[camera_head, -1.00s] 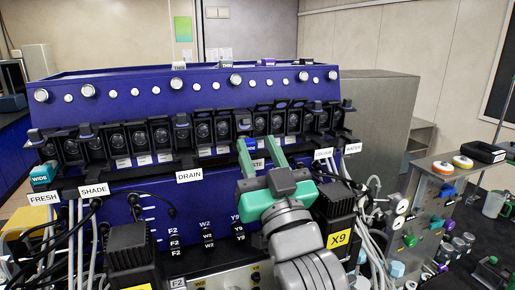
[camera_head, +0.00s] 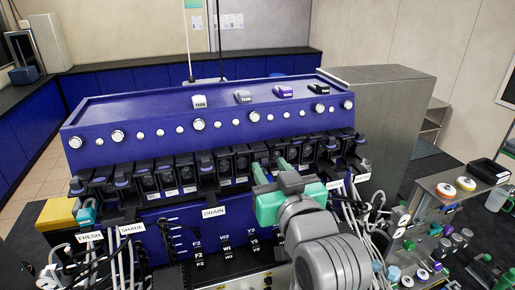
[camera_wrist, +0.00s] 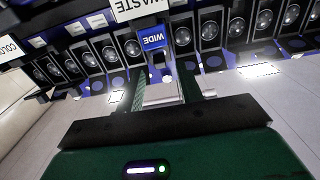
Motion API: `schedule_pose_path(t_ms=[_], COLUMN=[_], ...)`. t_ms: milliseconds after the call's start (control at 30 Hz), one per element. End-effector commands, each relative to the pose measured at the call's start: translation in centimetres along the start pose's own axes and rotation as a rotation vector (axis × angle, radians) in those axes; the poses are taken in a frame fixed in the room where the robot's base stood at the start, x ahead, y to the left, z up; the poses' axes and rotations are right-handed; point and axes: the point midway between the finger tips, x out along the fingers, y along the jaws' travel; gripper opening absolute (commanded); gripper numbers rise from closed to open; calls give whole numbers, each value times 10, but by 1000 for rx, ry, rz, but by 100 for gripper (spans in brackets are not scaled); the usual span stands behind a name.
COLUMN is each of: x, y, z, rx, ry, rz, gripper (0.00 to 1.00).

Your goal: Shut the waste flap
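In the wrist view, the white WASTE label (camera_wrist: 138,9) is at the top, with a blue WIDE tag (camera_wrist: 153,39) just below it, at one place in the row of round pump heads (camera_wrist: 210,30). I cannot tell clearly which piece is the waste flap or how far it stands open. My gripper (camera_wrist: 163,75) has its two green fingers apart, pointing at the row near the tag, with nothing clearly held between them. In the head view, my gripper (camera_head: 271,168) is in front of the row, right of the DRAIN label (camera_head: 214,212), and hides the waste place.
The blue bioreactor housing (camera_head: 160,118) carries the row and several small tagged blocks (camera_head: 243,97) on top. Cables and tubes (camera_head: 370,215) hang at the lower right. A grey cabinet (camera_head: 385,110) stands behind right, and a side bench (camera_head: 460,205) holds small caps.

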Motion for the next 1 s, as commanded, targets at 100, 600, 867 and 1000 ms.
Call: schedule_pose_path(t_ms=[100, 600, 867, 1000], x=[22, 46, 46, 47], y=[0, 0, 0, -2], z=[-4, -1, 2, 13], rx=[-1, -1, 0, 1], ry=[-2, 2, 10, 80], rz=[0, 0, -1, -3], gripper=[36, 30, 6, 6])
